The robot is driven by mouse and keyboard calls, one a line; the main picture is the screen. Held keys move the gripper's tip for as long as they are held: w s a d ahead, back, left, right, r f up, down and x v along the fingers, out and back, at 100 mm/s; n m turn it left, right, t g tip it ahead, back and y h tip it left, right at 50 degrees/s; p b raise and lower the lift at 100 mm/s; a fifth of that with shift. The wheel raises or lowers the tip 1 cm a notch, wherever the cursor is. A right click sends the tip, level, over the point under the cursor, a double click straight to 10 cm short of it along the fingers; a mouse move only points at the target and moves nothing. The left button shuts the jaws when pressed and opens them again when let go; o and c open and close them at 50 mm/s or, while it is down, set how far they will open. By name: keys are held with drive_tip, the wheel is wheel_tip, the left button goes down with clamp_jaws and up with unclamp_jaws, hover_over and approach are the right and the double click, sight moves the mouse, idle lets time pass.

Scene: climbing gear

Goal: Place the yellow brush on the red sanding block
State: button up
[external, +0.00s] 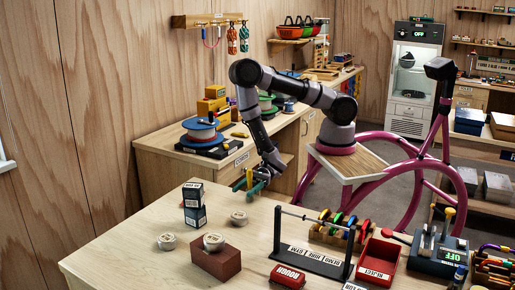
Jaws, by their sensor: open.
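A red block labelled ROUGH (287,277), which looks like the red sanding block, lies at the front of the wooden table. A rack (328,236) behind it holds several upright pieces with coloured handles. One is yellow (325,214) and may be the yellow brush, but it is too small to be sure. My gripper (257,185) hangs over the table's far left edge, well left of the rack and behind the red block. It is open. Yellow and teal show at its fingers, and I see nothing held.
A black bar stand (312,258) stands between the red block and the rack. A red REJECT tray (377,262) is to its right. A brick (216,263) with a tin on it, stacked dark boxes (194,206) and other tins are at left. The table's front left is clear.

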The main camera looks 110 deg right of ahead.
clamp_jaws()
drive_tip(key=shift+r, duration=0.1)
